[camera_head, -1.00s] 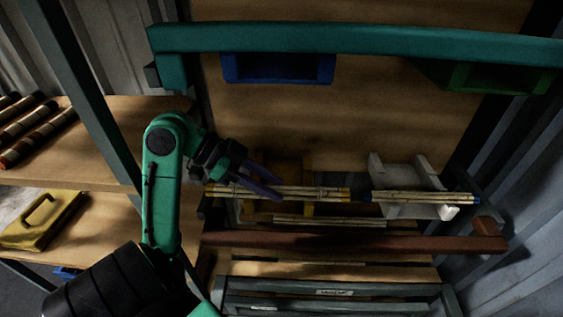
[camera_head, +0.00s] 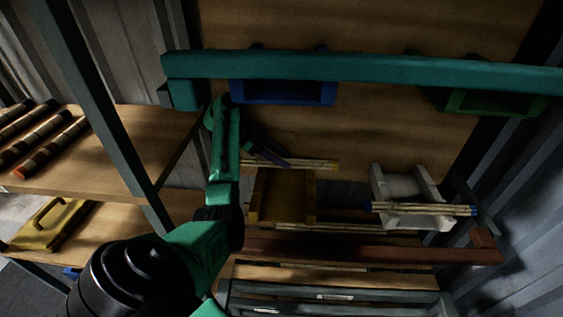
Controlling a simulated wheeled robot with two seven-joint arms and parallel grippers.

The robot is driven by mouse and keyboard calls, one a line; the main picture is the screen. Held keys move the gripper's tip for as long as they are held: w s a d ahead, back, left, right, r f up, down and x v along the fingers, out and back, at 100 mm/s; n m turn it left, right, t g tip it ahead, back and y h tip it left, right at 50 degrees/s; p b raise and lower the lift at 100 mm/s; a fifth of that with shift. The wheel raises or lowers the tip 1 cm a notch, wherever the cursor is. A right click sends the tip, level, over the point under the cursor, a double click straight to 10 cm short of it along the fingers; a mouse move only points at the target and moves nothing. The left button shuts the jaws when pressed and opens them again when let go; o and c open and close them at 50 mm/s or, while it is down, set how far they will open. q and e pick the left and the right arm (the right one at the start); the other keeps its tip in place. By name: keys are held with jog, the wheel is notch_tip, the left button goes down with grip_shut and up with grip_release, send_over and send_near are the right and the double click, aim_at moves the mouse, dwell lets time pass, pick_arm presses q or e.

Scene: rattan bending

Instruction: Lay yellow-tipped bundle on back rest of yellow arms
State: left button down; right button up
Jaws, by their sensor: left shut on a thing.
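The yellow-tipped bundle (camera_head: 312,164) is a set of thin pale sticks lying crosswise in the picture, with a yellow band at its right end. My left gripper (camera_head: 284,161), with purple fingers, is shut on its left part. The yellow arms (camera_head: 284,195) are just below the bundle in the picture, at the rack's middle. The bundle appears at the far end of these arms; I cannot tell whether it touches them. My right gripper is not in view.
A blue-tipped bundle (camera_head: 425,209) lies across white arms (camera_head: 402,184) at the right. Another stick bundle (camera_head: 330,227) lies lower, behind a brown bar (camera_head: 370,252). A teal beam (camera_head: 400,69) crosses above, with blue (camera_head: 283,92) and green (camera_head: 490,102) holders.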

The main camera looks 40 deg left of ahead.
aim_at(262, 158)
pick_arm(q)
jog(key=shift+w+a+f+p, duration=0.15)
jog(key=shift+f+p, duration=0.35)
jog(key=shift+f, duration=0.7)
jog(key=c, duration=0.5)
grip_release()
jog(key=shift+a+r, duration=0.1)
jog(key=shift+r, duration=0.1)
jog(key=b+v, duration=0.1)
jog(key=v, duration=0.6)
jog(key=shift+s+a+r, duration=0.1)
jog(key=shift+s, duration=0.2)
jog(key=shift+w, duration=0.15)
